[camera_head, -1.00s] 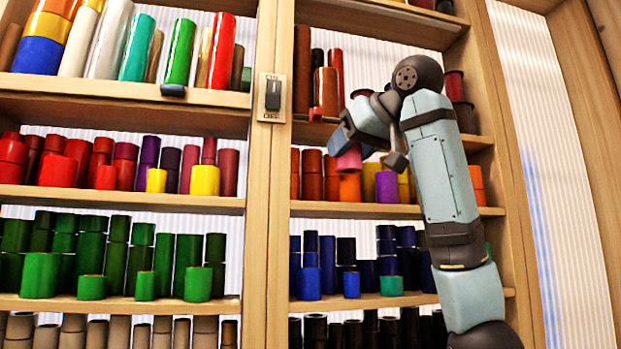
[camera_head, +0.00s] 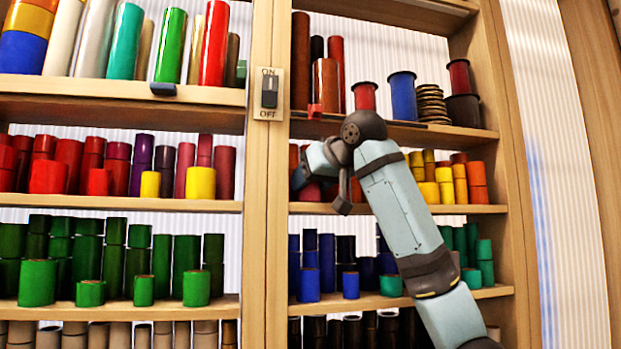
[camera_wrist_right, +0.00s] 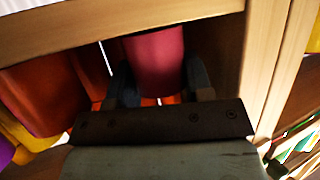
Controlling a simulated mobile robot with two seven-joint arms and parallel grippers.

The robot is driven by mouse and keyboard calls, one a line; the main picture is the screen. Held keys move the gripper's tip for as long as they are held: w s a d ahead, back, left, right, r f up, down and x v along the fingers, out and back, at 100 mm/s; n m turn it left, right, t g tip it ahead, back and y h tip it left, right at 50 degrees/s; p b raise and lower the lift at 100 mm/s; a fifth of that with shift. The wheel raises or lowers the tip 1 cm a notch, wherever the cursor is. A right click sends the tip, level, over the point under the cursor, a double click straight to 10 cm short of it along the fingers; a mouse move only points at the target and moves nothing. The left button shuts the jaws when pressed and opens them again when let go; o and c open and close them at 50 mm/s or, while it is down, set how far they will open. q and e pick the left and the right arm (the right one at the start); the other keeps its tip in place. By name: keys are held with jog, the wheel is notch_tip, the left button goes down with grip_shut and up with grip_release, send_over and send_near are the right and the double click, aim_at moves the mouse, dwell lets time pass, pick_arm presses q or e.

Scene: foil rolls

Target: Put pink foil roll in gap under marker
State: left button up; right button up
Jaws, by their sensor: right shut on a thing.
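The pink foil roll (camera_wrist_right: 155,58) is upright between the two fingers of my right gripper (camera_wrist_right: 162,85) in the right wrist view. In the head view my right gripper (camera_head: 302,178) reaches into the left end of the right bay's middle shelf, with part of the pink roll (camera_head: 311,191) showing below it. A small red marker (camera_head: 315,110) is on the shelf edge just above. The gap behind my gripper is mostly hidden. My left gripper is not in view.
Orange-red rolls (camera_wrist_right: 38,95) stand beside the held roll in the wrist view. A wooden upright (camera_wrist_right: 266,65) is close on the other side, and a shelf board (camera_wrist_right: 100,20) is overhead. Yellow rolls (camera_head: 427,192) stand to the right on the same shelf (camera_head: 470,209).

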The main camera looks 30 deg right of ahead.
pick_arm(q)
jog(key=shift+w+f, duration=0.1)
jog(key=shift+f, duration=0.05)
pick_arm(e)
jog(key=shift+a, duration=0.1)
jog(key=shift+a+f, duration=0.1)
jog(key=shift+f, duration=0.1)
jog(key=o, duration=0.7)
jog(key=shift+c, duration=0.2)
jog(key=shift+r, duration=0.4)
pick_arm(q)
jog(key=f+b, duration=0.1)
jog(key=b, duration=0.1)
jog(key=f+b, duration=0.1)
jog(key=b, duration=0.1)
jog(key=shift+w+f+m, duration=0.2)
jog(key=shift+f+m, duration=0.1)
pick_arm(e)
jog(key=v, duration=1.2)
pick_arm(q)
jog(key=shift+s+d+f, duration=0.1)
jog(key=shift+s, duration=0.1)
pick_arm(e)
jog(key=shift+f, duration=0.15)
